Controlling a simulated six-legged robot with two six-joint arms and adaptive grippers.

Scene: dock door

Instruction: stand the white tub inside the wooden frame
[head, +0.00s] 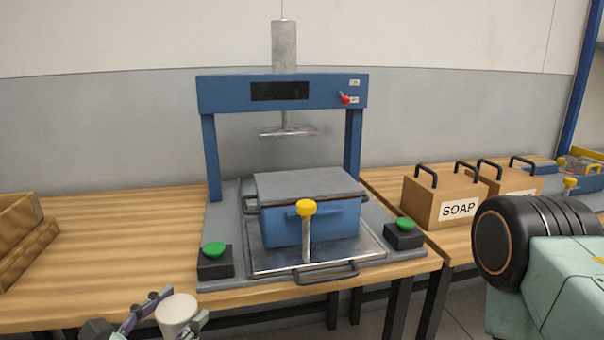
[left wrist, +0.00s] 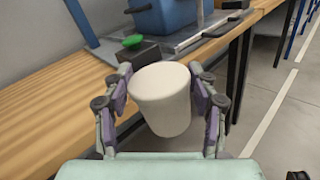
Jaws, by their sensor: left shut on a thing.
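My left gripper (left wrist: 161,100) is shut on the white tub (left wrist: 162,98), with one finger on each side of it. In the head view the tub (head: 177,313) is at the bottom, in front of the bench's near edge, with the gripper (head: 172,318) around it. The wrist view shows the tub beside the bench edge, with floor behind it. A wooden frame (head: 28,238) may be the brown wooden thing at the far left of the bench, cut off by the picture edge. My right gripper is not in view.
A blue press (head: 281,93) stands mid-bench, with a blue lidded box (head: 325,220) on its metal tray (head: 268,262). Green buttons (head: 213,249) flank it. Soap boxes (head: 440,205) stand at right. The bench left of the press (head: 120,240) is clear.

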